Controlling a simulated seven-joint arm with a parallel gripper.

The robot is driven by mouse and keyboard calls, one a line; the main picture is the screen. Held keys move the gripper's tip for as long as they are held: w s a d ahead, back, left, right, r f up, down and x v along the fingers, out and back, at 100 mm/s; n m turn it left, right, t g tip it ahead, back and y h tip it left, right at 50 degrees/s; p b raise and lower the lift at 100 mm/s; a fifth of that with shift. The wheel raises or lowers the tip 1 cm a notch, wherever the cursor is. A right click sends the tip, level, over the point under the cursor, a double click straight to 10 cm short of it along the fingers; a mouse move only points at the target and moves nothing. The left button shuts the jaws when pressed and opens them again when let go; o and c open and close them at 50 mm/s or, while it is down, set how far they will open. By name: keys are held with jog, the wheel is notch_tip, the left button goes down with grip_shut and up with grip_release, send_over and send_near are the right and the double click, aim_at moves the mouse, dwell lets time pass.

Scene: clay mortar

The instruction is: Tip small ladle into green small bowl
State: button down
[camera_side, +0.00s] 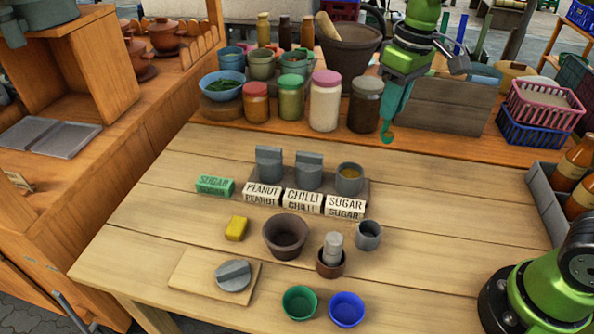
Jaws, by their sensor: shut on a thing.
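The green small bowl (300,303) stands upright near the front edge of the table, left of a blue bowl. Its inside looks empty. My gripper (400,78) is high at the upper right, in front of the back shelf, far from the green bowl. It is shut on a teal piece that I take to be the small ladle (387,132), which hangs down and ends in a small curved cup. The fingers and the handle are hard to tell apart. I cannot see whether the ladle holds anything.
A grey holder with cups stands behind the peanut, chilli and sugar labels (303,202); the sugar cup (349,178) has brownish contents. A brown mortar (286,236), a pestle in a pot (331,256), a grey cup (369,235) and the blue bowl (346,308) stand nearer. Jars (325,100) line the back.

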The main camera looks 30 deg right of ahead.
jog(key=s+a+n, duration=0.4)
jog(key=a+n, duration=0.1)
jog(key=a, duration=0.5)
jog(key=s+a+n+g, duration=0.1)
jog(key=s+a+n, duration=0.4)
jog(key=a, duration=0.4)
jog(key=s+a+n, duration=0.4)
jog(key=a+n, duration=0.2)
jog(key=a, duration=0.4)
jog(key=w+d+f+g+y, duration=0.1)
jog(key=d+f+y, duration=0.2)
jog(key=f+y, duration=0.2)
jog(key=w+d+f+g+y, duration=0.1)
jog(key=d+f+g+y, duration=0.1)
jog(key=f+y, duration=0.4)
jog(key=shift+d+f, duration=0.55)
jog(key=shift+f, duration=1.95)
